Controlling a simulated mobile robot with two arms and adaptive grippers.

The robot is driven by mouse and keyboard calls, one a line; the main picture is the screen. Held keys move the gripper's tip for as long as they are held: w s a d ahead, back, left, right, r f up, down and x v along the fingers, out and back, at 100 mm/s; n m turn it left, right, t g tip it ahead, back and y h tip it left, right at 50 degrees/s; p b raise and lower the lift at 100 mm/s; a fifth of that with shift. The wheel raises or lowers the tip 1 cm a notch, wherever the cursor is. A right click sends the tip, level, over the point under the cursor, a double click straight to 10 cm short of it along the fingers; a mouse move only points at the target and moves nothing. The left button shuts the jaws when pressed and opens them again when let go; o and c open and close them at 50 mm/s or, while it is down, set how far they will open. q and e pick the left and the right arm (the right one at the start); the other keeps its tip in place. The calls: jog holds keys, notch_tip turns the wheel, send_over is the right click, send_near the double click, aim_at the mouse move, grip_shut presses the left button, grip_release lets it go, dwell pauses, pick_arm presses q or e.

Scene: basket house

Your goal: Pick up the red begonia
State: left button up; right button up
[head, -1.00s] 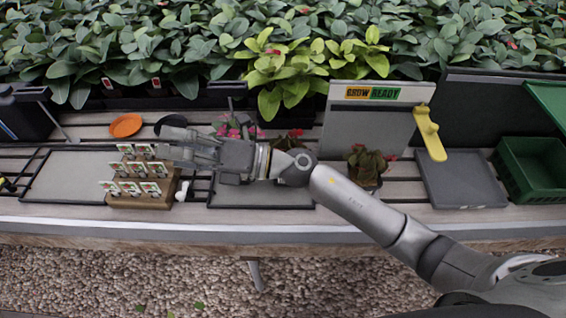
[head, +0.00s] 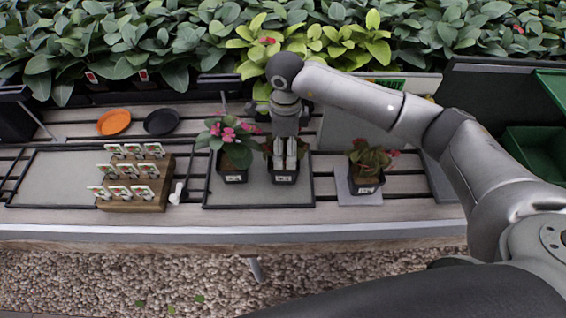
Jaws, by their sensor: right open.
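My right gripper (head: 285,166) points down at the middle potted plant, its fingers slightly apart among the leaves. The middle plant (head: 285,179) is in a dark labelled pot on a grey tray; its foliage is mostly hidden by my gripper, and I cannot tell whether the fingers touch it. A pink-flowered plant (head: 236,155) stands just left of it on the same tray. A plant with reddish-green leaves and a red-pink bloom (head: 368,160) stands to the right on a small grey mat. Which one is the red begonia is not certain. My left gripper is not in view.
A grey tray (head: 216,191) holds two pots. Orange (head: 114,123) and black saucers (head: 161,122) lie behind. A green crate (head: 535,150) is far right.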

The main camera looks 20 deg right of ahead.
aim_at(284, 163)
notch_tip(284, 163, down, 4)
jog(key=shift+s+f, duration=0.1)
jog(key=shift+f, duration=0.1)
jog(key=shift+a+f+p, duration=0.2)
jog(key=shift+f+p, duration=0.85)
jog(key=shift+f, duration=1.6)
jog(key=c, duration=1.1)
